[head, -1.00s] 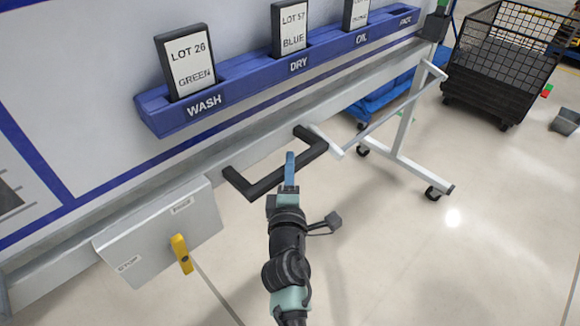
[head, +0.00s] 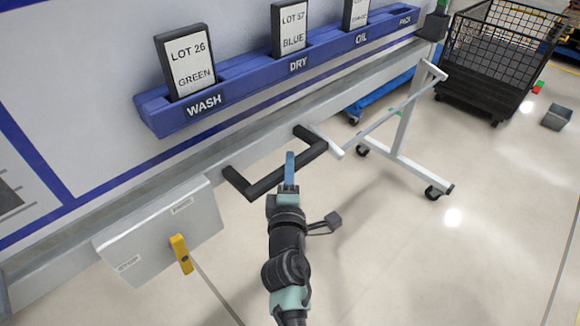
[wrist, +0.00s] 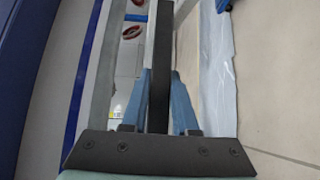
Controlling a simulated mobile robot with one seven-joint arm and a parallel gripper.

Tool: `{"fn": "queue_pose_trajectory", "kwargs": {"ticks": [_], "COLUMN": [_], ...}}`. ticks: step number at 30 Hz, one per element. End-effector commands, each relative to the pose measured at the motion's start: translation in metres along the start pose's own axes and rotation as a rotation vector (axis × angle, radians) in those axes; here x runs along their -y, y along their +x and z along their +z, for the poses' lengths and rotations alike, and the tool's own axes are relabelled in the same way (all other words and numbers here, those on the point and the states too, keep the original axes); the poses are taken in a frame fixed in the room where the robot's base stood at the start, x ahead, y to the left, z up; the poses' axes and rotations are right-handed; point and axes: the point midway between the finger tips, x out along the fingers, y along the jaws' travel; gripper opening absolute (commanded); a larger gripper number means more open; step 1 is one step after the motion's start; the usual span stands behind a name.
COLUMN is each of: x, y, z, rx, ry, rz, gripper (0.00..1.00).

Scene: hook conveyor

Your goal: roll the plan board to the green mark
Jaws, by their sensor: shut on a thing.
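The plan board (head: 75,70) is a white panel with blue lines, a blue card rail and a grey lower beam. It stands on a white wheeled frame (head: 402,130). A black U-shaped handle (head: 262,186) sticks out from its lower beam. My gripper (head: 290,165) is shut on the long bar of this handle. In the wrist view the blue fingers (wrist: 158,95) lie on both sides of the dark handle bar (wrist: 160,50).
A grey box (head: 160,235) with a yellow lever (head: 181,254) hangs on the beam, left of my gripper. A black mesh cart (head: 490,65) and a blue cart (head: 375,98) stand behind. A grey bin (head: 557,117) lies at right. The floor at front right is clear.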

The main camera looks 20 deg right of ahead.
Motion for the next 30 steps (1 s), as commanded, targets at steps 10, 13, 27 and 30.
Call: {"fn": "queue_pose_trajectory", "kwargs": {"ticks": [10,13,27,30], "x": [0.000,0.000,0.001,0.002], "y": [0.000,0.000,-0.054,-0.073], "z": [0.000,0.000,-0.001,-0.001], "rx": [-0.001,-0.001,-0.002,-0.002], "ry": [0.000,0.000,-0.001,-0.001], "rz": [0.000,0.000,-0.003,-0.003], "gripper": [0.57,0.57,0.57,0.57]}}
